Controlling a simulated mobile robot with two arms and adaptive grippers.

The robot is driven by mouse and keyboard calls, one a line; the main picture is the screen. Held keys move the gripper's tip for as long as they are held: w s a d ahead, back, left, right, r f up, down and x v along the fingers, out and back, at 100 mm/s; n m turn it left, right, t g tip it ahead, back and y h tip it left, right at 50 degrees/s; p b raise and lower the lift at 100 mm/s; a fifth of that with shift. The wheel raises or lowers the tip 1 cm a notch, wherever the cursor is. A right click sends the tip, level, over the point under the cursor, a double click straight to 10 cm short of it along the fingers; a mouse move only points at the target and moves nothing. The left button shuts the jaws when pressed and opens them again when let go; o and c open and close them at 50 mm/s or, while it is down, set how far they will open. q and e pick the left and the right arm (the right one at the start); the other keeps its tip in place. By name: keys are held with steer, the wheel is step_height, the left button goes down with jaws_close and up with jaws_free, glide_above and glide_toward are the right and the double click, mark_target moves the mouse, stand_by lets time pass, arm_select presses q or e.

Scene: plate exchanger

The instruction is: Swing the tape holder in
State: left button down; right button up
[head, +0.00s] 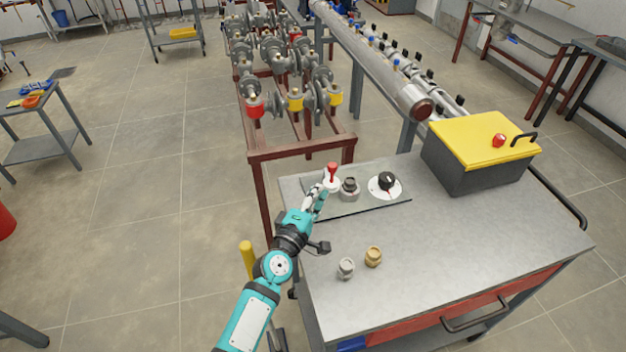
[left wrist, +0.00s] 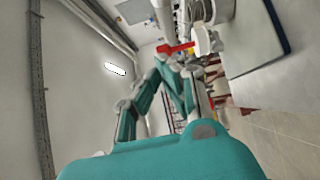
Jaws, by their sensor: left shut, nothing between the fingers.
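I cannot tell for sure which of these is the tape holder. My left gripper (head: 318,193) is shut and empty, its fingertips close by the white part; whether they touch it is unclear. My right gripper is not in view.
A grey cap (head: 346,268) and a brass cap (head: 373,256) stand on the cart top (head: 450,230). A yellow-lidded box (head: 480,160) stands at its back right. A red frame with valves (head: 300,148) rises behind. The front right of the top is clear.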

arm_select(q)
steer(key=s, duration=0.3)
steer(key=s+p, duration=0.1)
steer(key=s, duration=0.1)
steer(key=shift+s+d, duration=0.15)
steer(key=shift+d, duration=0.25)
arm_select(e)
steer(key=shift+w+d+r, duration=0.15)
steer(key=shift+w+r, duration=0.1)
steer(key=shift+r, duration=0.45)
arm_select(q)
steer(key=shift+s, duration=0.1)
